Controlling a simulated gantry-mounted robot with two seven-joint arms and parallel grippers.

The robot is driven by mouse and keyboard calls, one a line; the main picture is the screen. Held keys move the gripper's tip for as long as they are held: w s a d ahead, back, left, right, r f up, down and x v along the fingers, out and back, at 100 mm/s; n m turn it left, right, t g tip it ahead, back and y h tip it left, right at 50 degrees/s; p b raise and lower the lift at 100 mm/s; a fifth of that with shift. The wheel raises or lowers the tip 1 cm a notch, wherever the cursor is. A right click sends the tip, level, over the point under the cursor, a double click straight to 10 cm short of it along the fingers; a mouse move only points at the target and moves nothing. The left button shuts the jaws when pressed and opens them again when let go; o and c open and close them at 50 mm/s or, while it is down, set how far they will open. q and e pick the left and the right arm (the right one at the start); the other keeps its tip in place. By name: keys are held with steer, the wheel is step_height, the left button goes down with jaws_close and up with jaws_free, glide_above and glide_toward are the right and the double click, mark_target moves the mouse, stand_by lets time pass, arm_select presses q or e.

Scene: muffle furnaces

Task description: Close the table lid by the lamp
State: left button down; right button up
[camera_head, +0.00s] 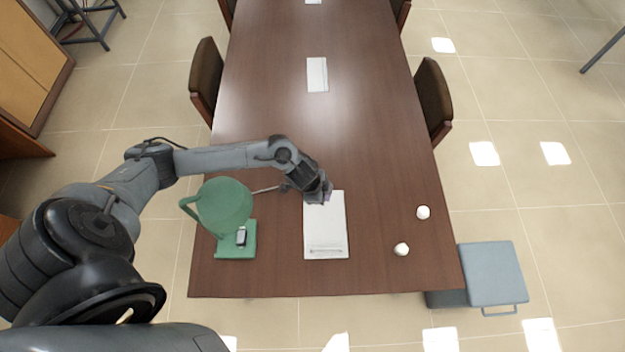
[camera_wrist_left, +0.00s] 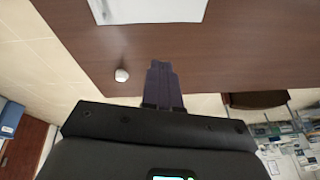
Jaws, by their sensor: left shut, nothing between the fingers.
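The white table lid (camera_head: 326,228) is a rectangular panel set in the brown table, to the right of the green lamp (camera_head: 224,206). A narrow slot shows near its front edge. I cannot tell for sure how far the lid is raised. My left gripper (camera_head: 325,196) is over the far edge of the panel, partly covering it. In the left wrist view its dark fingers (camera_wrist_left: 161,75) are together and empty, with the white panel (camera_wrist_left: 150,10) beyond them at the top. I cannot tell whether they touch it. My right gripper is not in view.
The long brown table (camera_head: 270,130) has another white panel (camera_head: 317,75) farther back. Two small white round objects (camera_head: 423,212) (camera_head: 401,249) lie to the right. Chairs (camera_head: 432,97) line the sides. A blue-grey stool (camera_head: 493,272) stands at the front right corner.

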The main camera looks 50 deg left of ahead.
arm_select(q)
steer(key=shift+s+d+f, duration=0.85)
steer(key=shift+s+d, duration=0.05)
steer(key=shift+d, duration=0.1)
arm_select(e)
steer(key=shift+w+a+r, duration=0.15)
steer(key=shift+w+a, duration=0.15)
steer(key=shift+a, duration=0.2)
